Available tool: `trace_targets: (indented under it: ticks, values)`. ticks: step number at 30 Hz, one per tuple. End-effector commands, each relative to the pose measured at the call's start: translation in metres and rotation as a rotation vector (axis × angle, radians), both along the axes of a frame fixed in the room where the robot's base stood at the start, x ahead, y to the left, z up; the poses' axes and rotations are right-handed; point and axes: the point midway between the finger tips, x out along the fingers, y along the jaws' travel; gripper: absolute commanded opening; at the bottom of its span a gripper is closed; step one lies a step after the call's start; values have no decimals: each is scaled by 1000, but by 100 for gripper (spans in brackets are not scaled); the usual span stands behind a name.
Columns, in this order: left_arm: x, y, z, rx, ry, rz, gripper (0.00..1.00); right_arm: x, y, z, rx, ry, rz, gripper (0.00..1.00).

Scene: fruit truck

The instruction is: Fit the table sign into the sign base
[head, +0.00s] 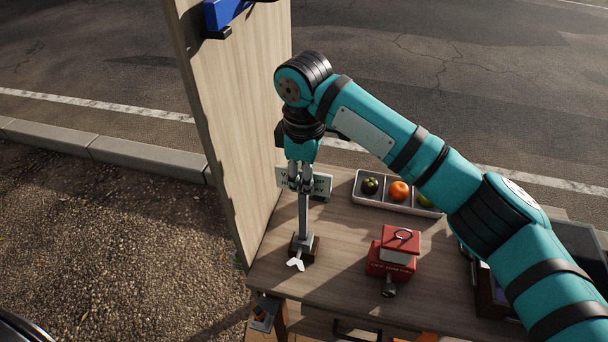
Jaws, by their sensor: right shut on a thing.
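My right gripper (301,184) points down and is shut on the table sign (321,187), a pale plate with dark lettering on a grey post. The gripper covers part of the plate and lettering. The post hangs upright below the fingers, and its lower end meets the sign base (313,249) in the picture. The base is a small dark brown block at the table's left side, with a white winged piece (295,264) at its front. I cannot tell whether the post sits inside the base or just above it. My left gripper is out of view.
A tall wooden panel (235,110) stands close on the left of the wooden table (340,270). A white divided tray (358,198) holds fruit at the back. A red box-like device (392,252) stands right of the base. My right arm spans the right side.

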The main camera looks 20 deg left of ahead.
Motion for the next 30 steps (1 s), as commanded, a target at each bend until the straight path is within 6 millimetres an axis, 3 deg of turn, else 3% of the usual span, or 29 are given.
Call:
trace_targets:
  ticks: [4, 6, 11, 22, 30]
  values:
    - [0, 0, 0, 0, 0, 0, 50, 0, 0, -4, 0, 1, 0, 0]
    - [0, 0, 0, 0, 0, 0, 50, 0, 0, -4, 0, 0, 1, 16]
    - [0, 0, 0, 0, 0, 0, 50, 0, 0, -3, 0, 0, 0, 35]
    - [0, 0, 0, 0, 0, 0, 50, 0, 0, 5, 1, -2, 0, 35]
    - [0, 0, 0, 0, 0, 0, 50, 0, 1, 57, 1, -3, 1, 35]
